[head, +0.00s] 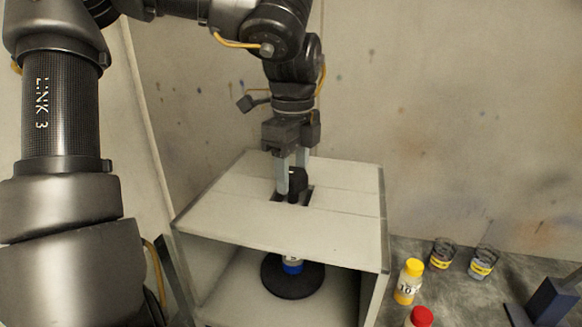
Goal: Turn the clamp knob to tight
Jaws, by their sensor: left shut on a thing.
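The black clamp knob (297,180) stands upright at a dark slot in the top of a grey box. My left gripper (292,183) points straight down from above with its two light fingers on either side of the knob, shut on it. The near finger covers the knob's left part. Which way the knob is turned cannot be told. My right gripper is not in view.
The open-fronted grey box (245,220) holds a black round disc (292,280) with a small blue-and-white item on it. To the right stand a yellow-capped bottle (409,281), a red-capped bottle (421,316), two jars (442,252) and a dark blue object (550,301). A stained wall stands close behind.

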